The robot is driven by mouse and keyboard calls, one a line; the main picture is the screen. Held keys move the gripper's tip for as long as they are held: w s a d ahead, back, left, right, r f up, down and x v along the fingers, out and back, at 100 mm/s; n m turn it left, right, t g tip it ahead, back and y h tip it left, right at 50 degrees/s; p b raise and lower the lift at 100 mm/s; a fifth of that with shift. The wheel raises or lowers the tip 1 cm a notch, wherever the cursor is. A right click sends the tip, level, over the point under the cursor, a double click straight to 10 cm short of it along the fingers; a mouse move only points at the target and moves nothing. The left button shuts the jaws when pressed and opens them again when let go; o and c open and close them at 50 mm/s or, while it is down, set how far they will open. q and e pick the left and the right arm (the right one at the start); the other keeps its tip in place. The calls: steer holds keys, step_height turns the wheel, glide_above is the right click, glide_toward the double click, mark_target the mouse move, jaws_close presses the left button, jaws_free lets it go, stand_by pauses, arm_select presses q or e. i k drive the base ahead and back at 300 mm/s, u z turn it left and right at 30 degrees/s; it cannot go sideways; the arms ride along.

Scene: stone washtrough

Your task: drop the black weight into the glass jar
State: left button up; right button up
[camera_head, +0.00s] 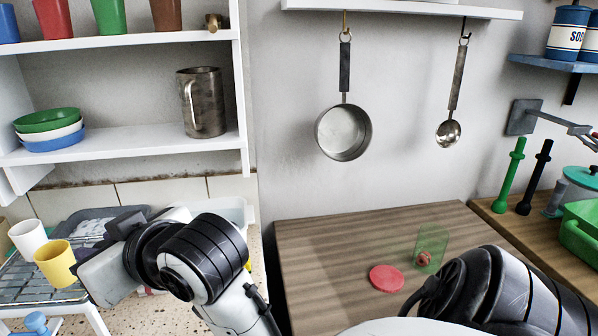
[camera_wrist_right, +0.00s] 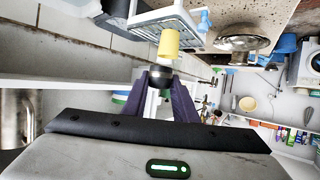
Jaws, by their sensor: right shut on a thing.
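The glass jar (camera_head: 431,246) is clear and greenish. It stands upright on the wooden worktop, with a small reddish-brown thing inside near its bottom. My right gripper (camera_head: 124,224) is far to the left of the jar, by the cups. The right wrist view shows my right gripper (camera_wrist_right: 170,88) with its dark fingers shut on the black weight (camera_wrist_right: 160,76), a small rounded dark thing. The weight cannot be made out in the head view. My left gripper is not in view.
A red disc (camera_head: 387,278) lies left of the jar. A yellow cup (camera_head: 54,264) and a white cup (camera_head: 28,238) stand on a rack at the left. A metal mug (camera_head: 202,102) and stacked bowls (camera_head: 49,122) are on the shelf. A pan (camera_head: 343,134) and ladle (camera_head: 449,132) hang behind the worktop.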

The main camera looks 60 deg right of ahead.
mark_target(431, 263)
steer(key=u, duration=1.1)
steer(key=k, duration=1.35)
steer(key=z, duration=1.75)
